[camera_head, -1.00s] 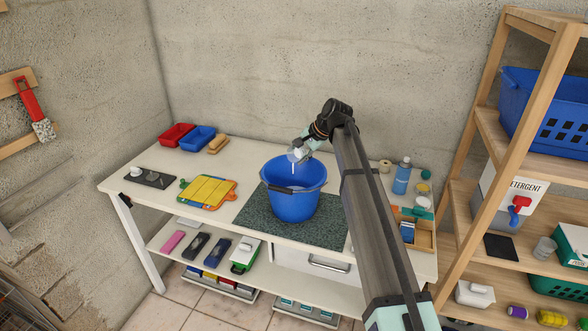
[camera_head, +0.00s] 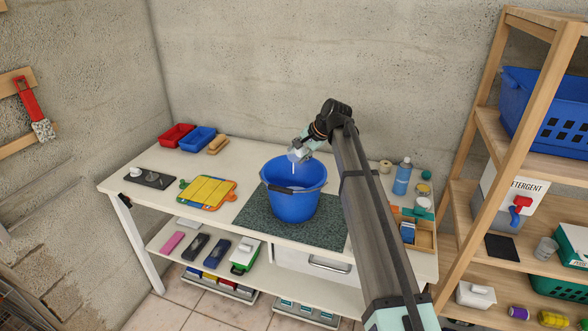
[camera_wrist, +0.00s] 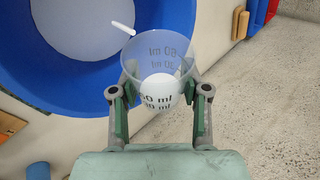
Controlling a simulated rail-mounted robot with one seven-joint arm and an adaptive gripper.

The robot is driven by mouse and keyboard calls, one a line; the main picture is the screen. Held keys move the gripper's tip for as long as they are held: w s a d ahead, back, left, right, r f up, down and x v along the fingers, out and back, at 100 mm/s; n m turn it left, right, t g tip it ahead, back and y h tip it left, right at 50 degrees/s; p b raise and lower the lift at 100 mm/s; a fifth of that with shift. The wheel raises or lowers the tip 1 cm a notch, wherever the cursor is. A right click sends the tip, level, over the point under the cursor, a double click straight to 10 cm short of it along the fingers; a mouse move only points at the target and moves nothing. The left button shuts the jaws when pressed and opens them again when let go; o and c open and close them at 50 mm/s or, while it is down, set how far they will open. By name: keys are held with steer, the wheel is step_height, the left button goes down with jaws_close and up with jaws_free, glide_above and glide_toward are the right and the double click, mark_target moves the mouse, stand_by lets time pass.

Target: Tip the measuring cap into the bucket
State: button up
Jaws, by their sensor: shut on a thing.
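The measuring cap (camera_wrist: 157,103) is a clear cup with dark ml markings and white liquid in it. My gripper (camera_wrist: 158,82) is shut on it, one green-padded finger on each side. In the head view, my gripper (camera_head: 299,156) holds the cap tilted above the blue bucket (camera_head: 294,205). A thin white stream (camera_head: 293,168) falls from the cap into the bucket. The bucket stands upright on a dark speckled mat (camera_head: 259,219). In the wrist view, pale liquid (camera_wrist: 85,30) lies in the bucket, and a short white stream (camera_wrist: 123,28) shows at the cap's lip.
The mat lies on a white workbench (camera_head: 150,204). Yellow cloths on a board (camera_head: 207,191) are left of the bucket; red (camera_head: 177,135) and blue (camera_head: 199,138) trays stand behind. A blue bottle (camera_head: 402,178) and wooden box (camera_head: 424,237) are on the right, beside a wooden shelf (camera_head: 490,196).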

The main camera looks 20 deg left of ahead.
steer(key=shift+w+r+n+t+b, duration=0.1)
steer(key=shift+r+n+t+b, duration=0.2)
steer(key=shift+t+b, duration=0.15)
stand_by(1.6)
steer(key=shift+w+r+g+p, duration=0.15)
steer(key=shift+g+p, duration=0.2)
steer(key=shift+p, duration=0.35)
steer(key=shift+f+m+g+p, duration=0.25)
steer(key=shift+m+g+p, duration=0.15)
steer(key=shift+g+p, duration=0.3)
steer(key=shift+w+f+g+p, duration=0.15)
steer(key=shift+g+p, duration=0.25)
steer(key=shift+p, duration=0.5)
steer(key=shift+f+m+g+p, duration=0.25)
steer(key=shift+m+g+p, duration=0.05)
steer(key=shift+p, duration=0.2)
steer(key=shift+s+f, duration=0.3)
steer(key=shift+f, duration=0.1)
steer(key=shift+g, duration=0.3)
